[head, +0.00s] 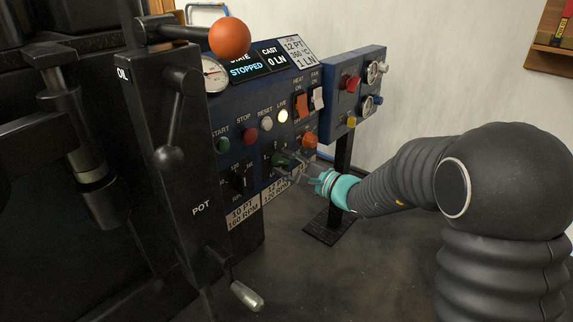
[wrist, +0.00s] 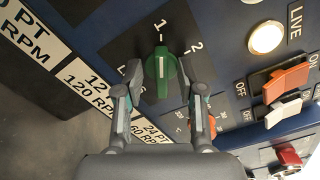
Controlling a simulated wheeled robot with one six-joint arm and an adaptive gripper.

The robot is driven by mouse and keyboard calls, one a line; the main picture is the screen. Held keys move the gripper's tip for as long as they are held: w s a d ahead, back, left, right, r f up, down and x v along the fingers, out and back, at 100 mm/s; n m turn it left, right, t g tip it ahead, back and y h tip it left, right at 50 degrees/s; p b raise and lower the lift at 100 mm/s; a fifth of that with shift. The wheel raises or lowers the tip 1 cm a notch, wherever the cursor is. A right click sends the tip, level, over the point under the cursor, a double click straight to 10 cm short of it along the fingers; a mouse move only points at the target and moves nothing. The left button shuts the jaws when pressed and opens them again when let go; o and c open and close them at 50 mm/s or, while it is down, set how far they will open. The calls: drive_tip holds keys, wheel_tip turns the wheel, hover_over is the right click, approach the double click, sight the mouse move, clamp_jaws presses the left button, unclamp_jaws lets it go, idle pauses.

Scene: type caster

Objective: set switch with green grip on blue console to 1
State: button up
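The switch with the green grip (wrist: 162,78) is on the blue console (head: 258,105), and its grip also shows in the head view (head: 280,158), partly covered. In the wrist view a white line on the grip points up the picture, toward the mark under the label 1. The label 2 is to its upper right and a partly hidden label starting with L to its left. My gripper (wrist: 163,75) is open, one finger on each side of the grip. Gaps show between both fingers and the grip; its depth against the grip is hard to tell.
A lit LIVE button (wrist: 266,37), an orange rocker (wrist: 286,82) and a white rocker (wrist: 283,112) are right of the switch. In the head view, a black selector (head: 238,181) is left and an orange knob (head: 309,140) right. A black lever (head: 175,115) stands further left.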

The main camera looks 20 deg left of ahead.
drive_tip(key=shift+w+d, duration=0.1)
drive_tip(key=shift+d, duration=0.05)
drive_tip(key=shift+d, duration=0.15)
drive_tip(key=v, duration=1.1)
drive_tip(key=shift+s+d, duration=0.25)
drive_tip(key=shift+f, duration=0.1)
